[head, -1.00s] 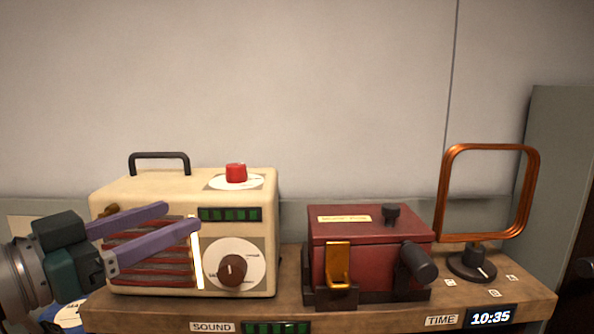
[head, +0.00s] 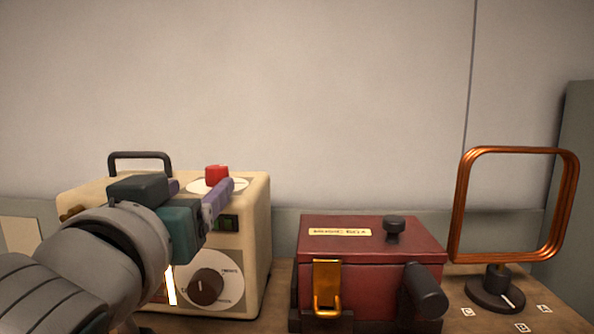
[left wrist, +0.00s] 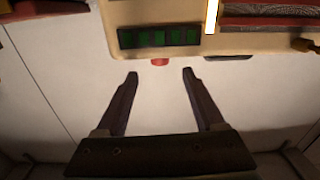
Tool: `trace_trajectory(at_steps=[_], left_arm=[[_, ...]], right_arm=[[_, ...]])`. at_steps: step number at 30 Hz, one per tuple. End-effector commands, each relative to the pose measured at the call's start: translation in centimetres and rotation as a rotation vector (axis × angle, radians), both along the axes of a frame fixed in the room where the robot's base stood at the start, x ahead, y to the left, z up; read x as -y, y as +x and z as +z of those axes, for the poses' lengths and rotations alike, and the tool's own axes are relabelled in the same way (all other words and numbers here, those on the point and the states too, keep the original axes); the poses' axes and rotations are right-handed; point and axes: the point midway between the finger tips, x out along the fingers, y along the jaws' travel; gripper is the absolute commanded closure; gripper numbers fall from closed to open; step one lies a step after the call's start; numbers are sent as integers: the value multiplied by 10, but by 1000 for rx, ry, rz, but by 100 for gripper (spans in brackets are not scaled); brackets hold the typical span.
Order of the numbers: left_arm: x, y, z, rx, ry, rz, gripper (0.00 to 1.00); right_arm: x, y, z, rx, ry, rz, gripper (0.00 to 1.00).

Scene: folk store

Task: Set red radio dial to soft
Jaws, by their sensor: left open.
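The red dial (head: 217,175) sits on a white disc on top of the cream radio (head: 257,230). My left gripper (head: 205,186) is open and empty, in front of the radio near its top edge. Its near finger overlaps the disc in the head view. In the left wrist view the red dial (left wrist: 160,61) shows just beyond the gap between the open fingertips (left wrist: 160,75), apart from both. The disc's markings are too small to read. My right gripper is in neither current view.
A brown knob (head: 206,287) is on the radio's front, and a dark handle (head: 140,155) is on its top left. A dark red box (head: 375,265) with a crank and a copper loop (head: 460,205) stand to the right on the wooden shelf.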

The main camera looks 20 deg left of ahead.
Motion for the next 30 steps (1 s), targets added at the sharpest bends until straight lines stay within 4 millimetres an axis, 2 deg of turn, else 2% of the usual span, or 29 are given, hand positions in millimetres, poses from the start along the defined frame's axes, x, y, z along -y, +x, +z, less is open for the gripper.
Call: trace_trajectory(at_steps=[9, 15, 21, 28, 30], left_arm=[[-16, 53, 3, -1, 2, -1, 30], [-23, 77, 1, 0, 1, -1, 30], [-25, 86, 1, -1, -1, -1, 30], [-25, 86, 0, -1, 0, -1, 30], [-25, 86, 0, -1, 0, -1, 36]], right_arm=[[-1, -1, 16, -3, 5, -3, 16], [-2, -1, 18, -4, 5, -2, 16], [-2, -1, 19, -4, 5, -2, 16], [-1, -1, 19, -4, 4, -3, 16], [-1, -1, 19, -4, 4, -3, 16]])
